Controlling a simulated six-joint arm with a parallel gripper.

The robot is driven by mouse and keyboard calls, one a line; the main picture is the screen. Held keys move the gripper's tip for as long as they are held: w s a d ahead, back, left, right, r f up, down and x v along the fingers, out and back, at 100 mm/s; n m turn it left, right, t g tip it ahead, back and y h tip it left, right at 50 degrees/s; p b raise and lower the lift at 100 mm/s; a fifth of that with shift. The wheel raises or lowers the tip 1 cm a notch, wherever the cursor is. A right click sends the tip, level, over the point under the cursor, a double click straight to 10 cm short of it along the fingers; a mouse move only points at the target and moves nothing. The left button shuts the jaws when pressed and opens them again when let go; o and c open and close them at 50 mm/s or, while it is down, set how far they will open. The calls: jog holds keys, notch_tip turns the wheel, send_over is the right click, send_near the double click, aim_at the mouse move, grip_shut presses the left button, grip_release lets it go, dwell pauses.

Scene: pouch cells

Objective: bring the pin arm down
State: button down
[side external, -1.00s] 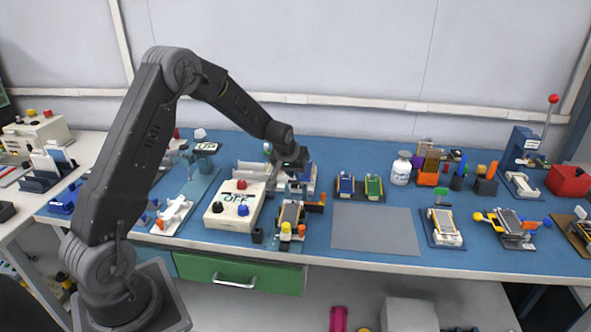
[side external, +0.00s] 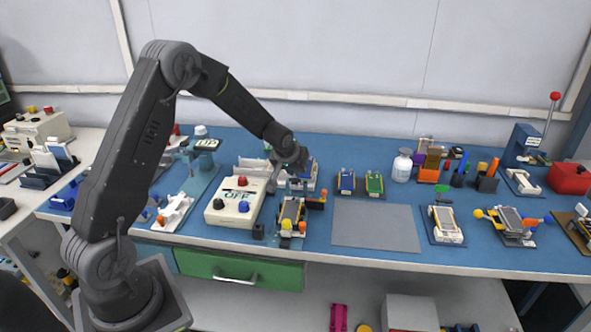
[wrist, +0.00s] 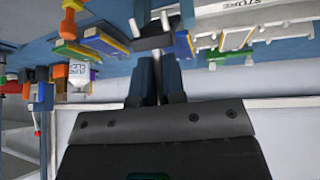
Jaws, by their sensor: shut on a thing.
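My gripper (side external: 303,170) is low over the middle of the blue bench, at a fixture with a blue block (side external: 309,170) behind the pin-and-cell fixture.
A white control box (side external: 222,212) with coloured knobs stands close on the left. Blue and green cells (side external: 374,183) sit to the right, behind a bare grey mat (side external: 375,238). A white bottle (side external: 402,167) and several coloured holders stand farther right.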

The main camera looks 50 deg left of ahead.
jog(key=shift+s+a+r, duration=0.15)
jog(key=shift+a+r, duration=0.05)
dwell(0.6)
jog(key=c, duration=1.6)
grip_release()
jog(key=o, duration=1.5)
jog(key=shift+d+f, duration=0.1)
jog(key=shift+d, duration=0.05)
jog(key=v, duration=1.3)
jog(key=shift+s+d+r, duration=0.15)
jog(key=shift+s+r, duration=0.1)
jog(key=shift+r, duration=0.05)
